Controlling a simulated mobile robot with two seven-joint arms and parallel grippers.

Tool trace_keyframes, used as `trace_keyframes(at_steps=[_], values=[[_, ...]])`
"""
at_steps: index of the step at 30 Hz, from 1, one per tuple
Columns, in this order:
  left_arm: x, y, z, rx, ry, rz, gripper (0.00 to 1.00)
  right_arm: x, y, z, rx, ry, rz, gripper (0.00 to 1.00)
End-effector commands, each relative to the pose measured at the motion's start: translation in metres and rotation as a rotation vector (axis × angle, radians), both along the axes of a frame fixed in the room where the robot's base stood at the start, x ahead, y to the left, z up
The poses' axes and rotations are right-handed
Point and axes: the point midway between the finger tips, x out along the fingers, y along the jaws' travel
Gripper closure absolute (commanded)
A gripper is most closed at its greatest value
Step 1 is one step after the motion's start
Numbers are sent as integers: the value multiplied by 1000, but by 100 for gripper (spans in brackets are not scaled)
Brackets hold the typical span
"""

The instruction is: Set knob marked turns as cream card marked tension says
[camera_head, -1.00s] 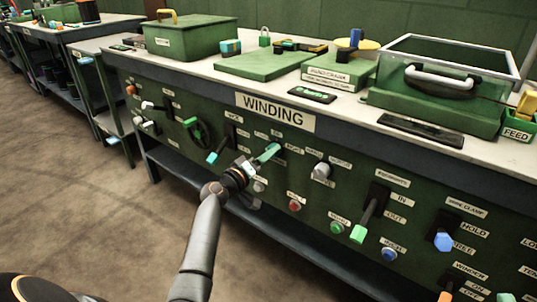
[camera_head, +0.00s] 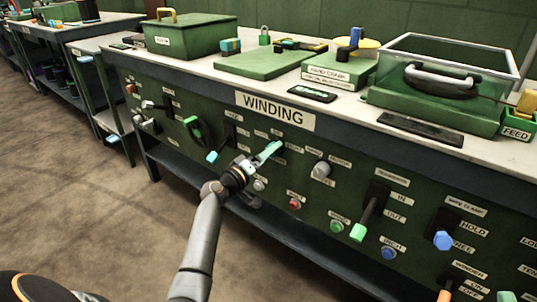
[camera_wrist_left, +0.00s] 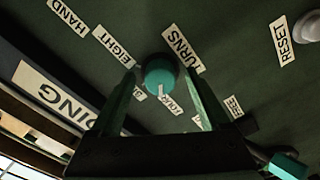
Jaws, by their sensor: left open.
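The knob marked TURNS (camera_wrist_left: 160,72) is a round teal dial with a pale pointer mark, which points down in the left wrist view. Its TURNS label (camera_wrist_left: 183,49) is just above it there, and small scale labels, partly hidden, lie below. My left gripper (camera_wrist_left: 160,78) is open, with one finger on each side of the knob; I cannot tell whether they touch it. In the head view my left gripper (camera_head: 268,152) is at the panel below the WINDING sign and covers most of the knob. I cannot make out a card marked tension. My right gripper is not in view.
The green panel carries a grey knob (camera_head: 321,170), a red button (camera_head: 295,203), a green-handled lever (camera_head: 358,231) and a blue-tipped handle (camera_head: 443,240). A teal-tipped lever (camera_head: 212,156) is left of my gripper. Boxes and a glass-lidded case (camera_head: 450,65) stand on the bench above.

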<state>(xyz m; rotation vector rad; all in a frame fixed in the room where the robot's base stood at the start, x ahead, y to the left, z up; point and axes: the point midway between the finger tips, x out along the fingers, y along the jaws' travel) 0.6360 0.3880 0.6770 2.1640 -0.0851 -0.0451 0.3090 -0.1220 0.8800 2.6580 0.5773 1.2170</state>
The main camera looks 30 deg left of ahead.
Motion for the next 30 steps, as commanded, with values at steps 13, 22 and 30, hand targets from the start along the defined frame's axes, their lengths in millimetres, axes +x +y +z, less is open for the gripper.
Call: trace_keyframes(at_steps=[13,22,30], values=[[-28,2,0,2,3,1,20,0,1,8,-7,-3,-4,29],[-87,7,-1,1,4,0,20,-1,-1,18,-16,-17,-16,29],[-120,9,0,0,1,1,20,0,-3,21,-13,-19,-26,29]])
